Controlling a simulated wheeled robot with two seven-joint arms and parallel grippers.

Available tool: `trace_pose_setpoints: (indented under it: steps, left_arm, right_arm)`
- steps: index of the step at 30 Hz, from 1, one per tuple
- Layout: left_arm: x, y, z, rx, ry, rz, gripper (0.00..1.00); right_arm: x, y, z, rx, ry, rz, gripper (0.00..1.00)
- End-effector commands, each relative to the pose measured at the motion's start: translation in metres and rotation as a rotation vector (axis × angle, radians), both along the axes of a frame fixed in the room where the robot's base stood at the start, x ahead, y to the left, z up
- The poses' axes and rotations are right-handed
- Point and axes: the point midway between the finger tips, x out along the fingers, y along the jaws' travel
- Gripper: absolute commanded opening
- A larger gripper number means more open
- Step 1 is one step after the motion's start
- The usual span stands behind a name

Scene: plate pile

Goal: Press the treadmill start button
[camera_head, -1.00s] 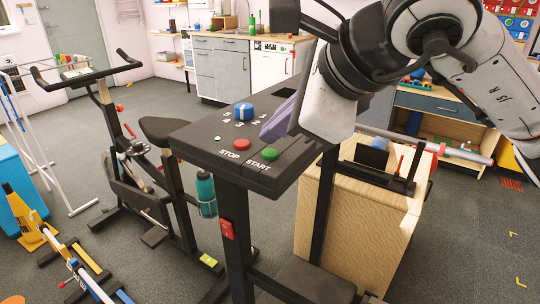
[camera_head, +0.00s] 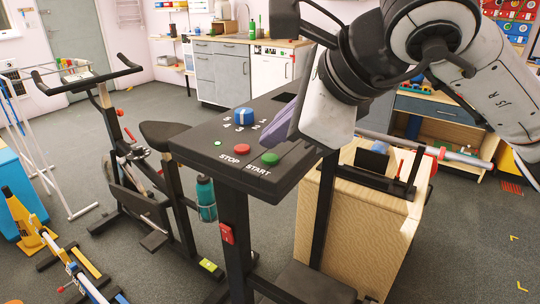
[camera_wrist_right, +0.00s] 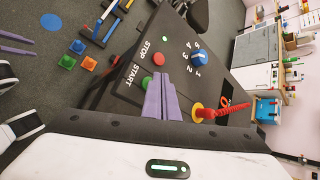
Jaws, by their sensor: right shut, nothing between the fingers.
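The treadmill console is a dark sloping panel (camera_head: 205,139) in the middle of the head view. Its green START button (camera_head: 270,159) and red STOP button (camera_head: 242,149) sit near the front edge. My right gripper (camera_head: 271,138) has purple fingers, shut and empty, over the console just behind the START button in the head view. In the right wrist view, the green button (camera_wrist_right: 146,82) shows right beside the right fingertips (camera_wrist_right: 161,76). Contact cannot be told. Two purple fingers of my left gripper (camera_wrist_right: 15,43) stand apart at the left edge there, away from the console.
A blue knob (camera_head: 243,116) with numbers lies behind the buttons.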

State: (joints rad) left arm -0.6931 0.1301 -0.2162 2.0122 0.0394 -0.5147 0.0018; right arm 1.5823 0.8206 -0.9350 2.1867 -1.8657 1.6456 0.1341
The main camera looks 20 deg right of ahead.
Motion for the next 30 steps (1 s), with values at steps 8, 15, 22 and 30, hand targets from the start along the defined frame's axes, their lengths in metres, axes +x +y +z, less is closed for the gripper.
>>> trace_pose_setpoints:
  steps: [8, 15, 22, 30]
  left_arm:
    - [0.000, 0.000, 0.000, 0.000, 0.000, 0.000, 0.31]
    - [0.001, 0.000, 0.000, 0.000, -0.001, 0.001, 0.31]
    - [0.003, 0.000, 0.001, 0.000, -0.005, 0.000, 0.31]
    - [0.004, 0.000, -0.010, 0.000, -0.007, 0.000, 0.31]
  right_arm:
    - [0.000, 0.000, 0.000, 0.000, 0.000, 0.000, 0.00]
    - [0.000, 0.000, 0.000, 0.000, 0.000, 0.000, 0.00]
    - [0.000, 0.000, -0.001, 0.000, 0.000, 0.000, 0.00]
    - [0.000, 0.000, -0.008, 0.001, -0.001, 0.001, 0.00]
